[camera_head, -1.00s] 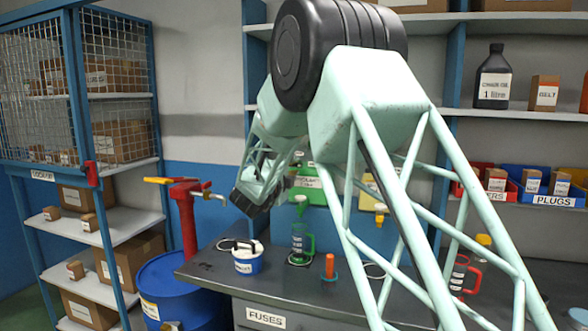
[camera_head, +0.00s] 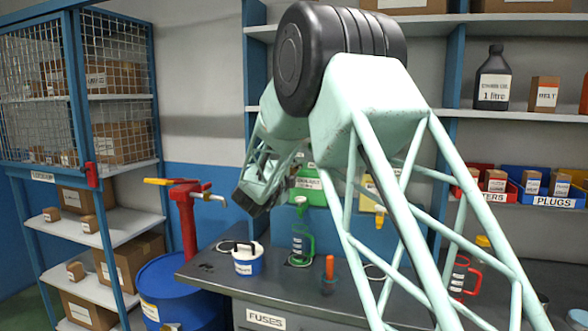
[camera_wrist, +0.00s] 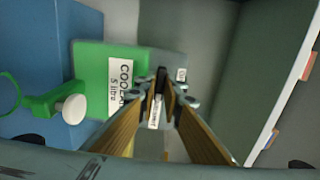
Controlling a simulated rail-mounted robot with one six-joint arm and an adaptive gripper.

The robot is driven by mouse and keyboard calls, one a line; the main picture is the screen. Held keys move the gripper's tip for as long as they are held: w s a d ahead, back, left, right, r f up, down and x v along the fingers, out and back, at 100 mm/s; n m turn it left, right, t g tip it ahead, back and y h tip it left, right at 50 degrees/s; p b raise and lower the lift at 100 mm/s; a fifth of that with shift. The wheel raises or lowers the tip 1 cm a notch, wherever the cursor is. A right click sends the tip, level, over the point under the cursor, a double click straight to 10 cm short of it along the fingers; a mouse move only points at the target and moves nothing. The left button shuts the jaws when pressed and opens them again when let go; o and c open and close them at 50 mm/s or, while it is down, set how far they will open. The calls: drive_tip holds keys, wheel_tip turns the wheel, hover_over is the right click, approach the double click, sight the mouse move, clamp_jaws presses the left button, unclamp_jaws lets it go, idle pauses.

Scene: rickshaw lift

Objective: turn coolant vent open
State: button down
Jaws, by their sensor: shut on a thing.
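The green coolant container (camera_wrist: 97,78) fills the left middle of the wrist view, with a white label reading coolant, 5 litre. It also shows in the head view (camera_head: 309,184), partly hidden behind my arm. A green tap with a white knob (camera_wrist: 70,108) sticks out at its left. The coolant vent, a small dark piece with a white tag (camera_wrist: 155,112), is at the container's right end. My gripper (camera_wrist: 161,92) is shut on the vent, with its two yellowish fingers on either side of it. In the head view my arm hides the fingertips.
A yellow container (camera_head: 372,192) stands right of the green one. Shelves with boxes and bottles stand behind and left.

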drive_tip(key=shift+r+n, duration=0.1)
drive_tip(key=shift+n, duration=0.3)
drive_tip(key=shift+r+n+p, duration=0.1)
drive_tip(key=shift+n+p, duration=5.3)
drive_tip(key=shift+n, duration=3.2)
drive_tip(key=c, duration=2.7)
unclamp_jaws()
drive_tip(key=shift+w, duration=0.1)
drive_tip(key=shift+c, duration=0.2)
drive_tip(key=shift+s+f, duration=0.2)
